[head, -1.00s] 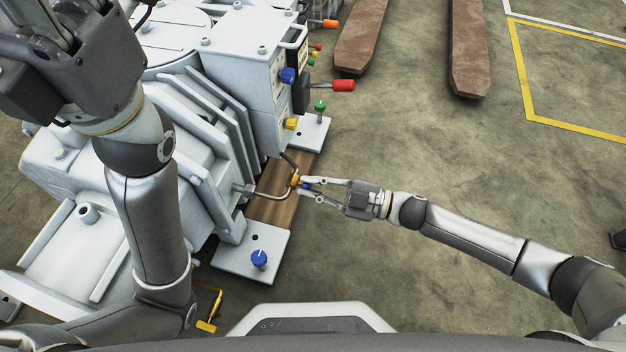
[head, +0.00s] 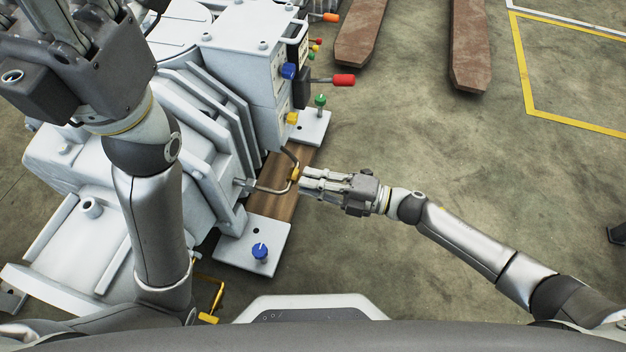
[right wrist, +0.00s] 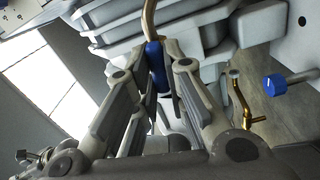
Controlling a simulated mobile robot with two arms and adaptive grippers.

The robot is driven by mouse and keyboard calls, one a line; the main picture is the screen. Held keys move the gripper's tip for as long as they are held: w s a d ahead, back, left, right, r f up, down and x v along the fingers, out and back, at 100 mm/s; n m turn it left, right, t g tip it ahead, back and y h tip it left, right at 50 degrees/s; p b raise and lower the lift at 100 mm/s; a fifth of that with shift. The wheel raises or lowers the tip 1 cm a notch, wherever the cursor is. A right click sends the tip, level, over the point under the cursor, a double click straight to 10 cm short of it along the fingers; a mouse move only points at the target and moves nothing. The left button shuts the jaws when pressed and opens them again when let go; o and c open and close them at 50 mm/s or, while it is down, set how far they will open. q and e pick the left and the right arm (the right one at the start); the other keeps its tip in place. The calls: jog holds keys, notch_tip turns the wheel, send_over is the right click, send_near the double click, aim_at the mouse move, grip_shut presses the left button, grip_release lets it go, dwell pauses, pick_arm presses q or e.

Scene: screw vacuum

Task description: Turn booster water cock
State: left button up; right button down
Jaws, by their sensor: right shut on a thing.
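The booster water cock is a small brass valve (head: 294,173) on a bent metal pipe at the side of the white machine. Its blue handle (right wrist: 154,58) shows in the right wrist view between my right fingers. My right gripper (head: 304,181) reaches in from the right and is shut on that handle; in the right wrist view, its fingers (right wrist: 158,75) press on both sides of it. The fingers hide the handle in the head view. My left gripper (head: 50,25) is raised at the upper left, away from the cock, with its fingertips cut off by the frame.
The white machine (head: 85,160) fills the left side. A blue knob (head: 260,251) stands on its near foot plate, and a red-tipped lever (head: 343,80) sticks out behind.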

jog(key=shift+f+n, duration=0.1)
jog(key=shift+n, duration=0.2)
jog(key=shift+s, duration=0.1)
jog(key=c, duration=1.5)
grip_release()
jog(key=shift+d, duration=0.1)
jog(key=v, duration=1.2)
